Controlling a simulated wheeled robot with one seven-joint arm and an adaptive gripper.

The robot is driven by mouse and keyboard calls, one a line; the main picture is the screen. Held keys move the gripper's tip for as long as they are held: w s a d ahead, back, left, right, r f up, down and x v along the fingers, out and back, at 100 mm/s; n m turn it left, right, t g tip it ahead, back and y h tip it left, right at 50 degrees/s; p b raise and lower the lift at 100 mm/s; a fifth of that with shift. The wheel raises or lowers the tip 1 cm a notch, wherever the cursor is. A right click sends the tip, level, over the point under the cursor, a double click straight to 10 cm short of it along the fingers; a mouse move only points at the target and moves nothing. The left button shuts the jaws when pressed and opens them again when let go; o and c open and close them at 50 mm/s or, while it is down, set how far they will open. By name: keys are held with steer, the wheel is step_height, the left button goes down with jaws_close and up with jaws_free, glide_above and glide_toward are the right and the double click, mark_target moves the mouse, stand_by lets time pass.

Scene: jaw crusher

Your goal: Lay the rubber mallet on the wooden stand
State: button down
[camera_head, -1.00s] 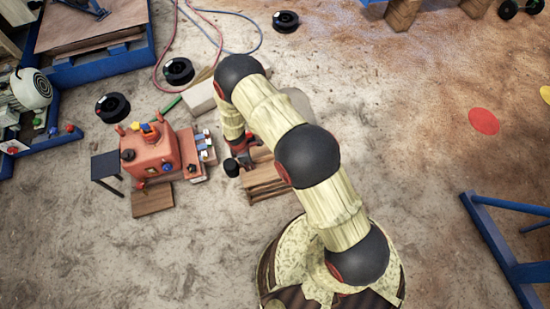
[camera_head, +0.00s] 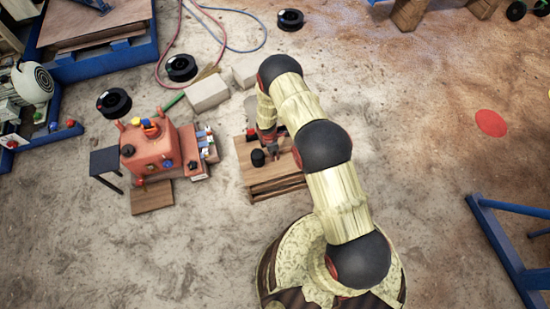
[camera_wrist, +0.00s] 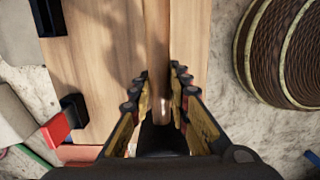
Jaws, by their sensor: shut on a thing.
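The wooden stand (camera_head: 258,181) is a low, plank-topped piece just right of the red machine in the head view. Its pale brown top (camera_wrist: 100,70) fills much of the wrist view. My gripper (camera_head: 272,147) is over the stand's top; in the wrist view its fingers (camera_wrist: 160,95) are closed around the mallet's wooden handle (camera_wrist: 157,40). The mallet's black head (camera_head: 257,158) shows left of the gripper, over the stand. The handle is mostly hidden by my arm in the head view. I cannot tell whether the mallet touches the stand.
The red machine (camera_head: 151,155) stands close left of the stand. Pale blocks (camera_head: 207,93) lie behind it. Black blocks (camera_wrist: 72,108) show along the stand's left side in the wrist view. A blue frame (camera_head: 505,240) is at the far right. Open floor lies between.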

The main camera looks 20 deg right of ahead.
steer(key=shift+w+d+f, duration=0.1)
steer(key=shift+d+f, duration=0.2)
steer(key=shift+f, duration=0.05)
steer(key=shift+f+b, duration=0.85)
steer(key=shift+f, duration=0.65)
steer(key=shift+f, duration=0.1)
steer(key=c, duration=1.7)
jaws_free()
steer(key=shift+f, duration=0.1)
